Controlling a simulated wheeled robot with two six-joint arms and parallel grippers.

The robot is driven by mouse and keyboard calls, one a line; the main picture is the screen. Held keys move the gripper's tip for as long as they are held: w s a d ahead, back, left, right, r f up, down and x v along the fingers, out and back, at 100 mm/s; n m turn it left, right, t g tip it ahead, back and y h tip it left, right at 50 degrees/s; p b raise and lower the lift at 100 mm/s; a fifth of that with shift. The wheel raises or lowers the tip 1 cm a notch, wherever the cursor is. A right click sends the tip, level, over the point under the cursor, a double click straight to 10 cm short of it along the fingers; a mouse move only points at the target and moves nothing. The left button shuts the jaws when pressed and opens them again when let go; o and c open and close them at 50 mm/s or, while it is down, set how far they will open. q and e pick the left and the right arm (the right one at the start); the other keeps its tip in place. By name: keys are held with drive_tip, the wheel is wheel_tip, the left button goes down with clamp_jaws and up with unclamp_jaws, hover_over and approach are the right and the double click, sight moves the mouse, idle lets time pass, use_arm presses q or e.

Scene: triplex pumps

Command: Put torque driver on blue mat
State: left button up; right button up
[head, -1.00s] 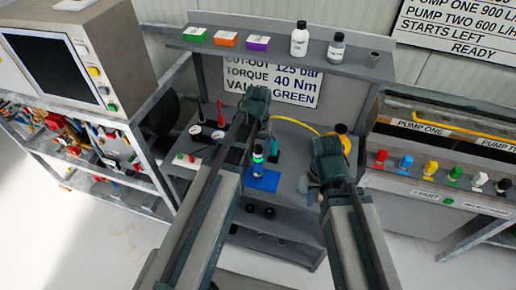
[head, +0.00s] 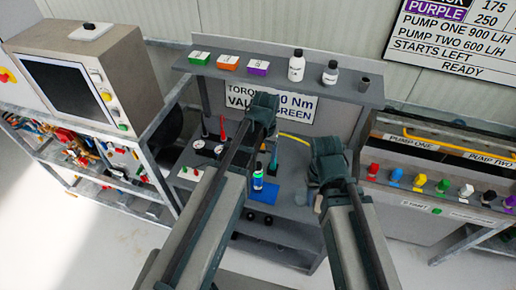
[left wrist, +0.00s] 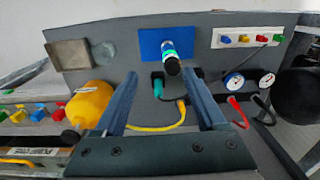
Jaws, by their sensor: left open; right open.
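The blue mat (head: 270,196) lies on the grey bench. It also shows in the left wrist view (left wrist: 148,40). A cylinder with a green-lit band and black end (head: 258,178) stands on the mat. A teal-handled item (left wrist: 157,86), possibly the torque driver, is at a black block just beside the mat; I cannot tell for sure. My left gripper (head: 263,106) is open and empty above the bench, its fingers (left wrist: 160,78) spread either side of the teal item in the left wrist view, apart from it. My right gripper (head: 327,155) is open to the right.
A yellow container (left wrist: 90,104) with a yellow hose and two gauges (left wrist: 246,82) with red and black leads flank the area. A switch panel (left wrist: 250,38) lies beside the mat. A shelf (head: 275,78) with boxes and bottles overhangs the bench back.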

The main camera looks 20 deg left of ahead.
use_arm(q)
drive_tip(key=s+d+m+y, duration=0.1)
drive_tip(key=s+d+m, duration=0.2)
drive_tip(key=s+d, duration=0.5)
drive_tip(key=s, duration=0.4)
drive_tip(key=shift+m, duration=0.3)
drive_tip(key=shift+s+d+r, duration=0.1)
wheel_tip(320, 180, down, 8)
drive_tip(key=b, duration=0.8)
drive_tip(key=shift+f, duration=0.25)
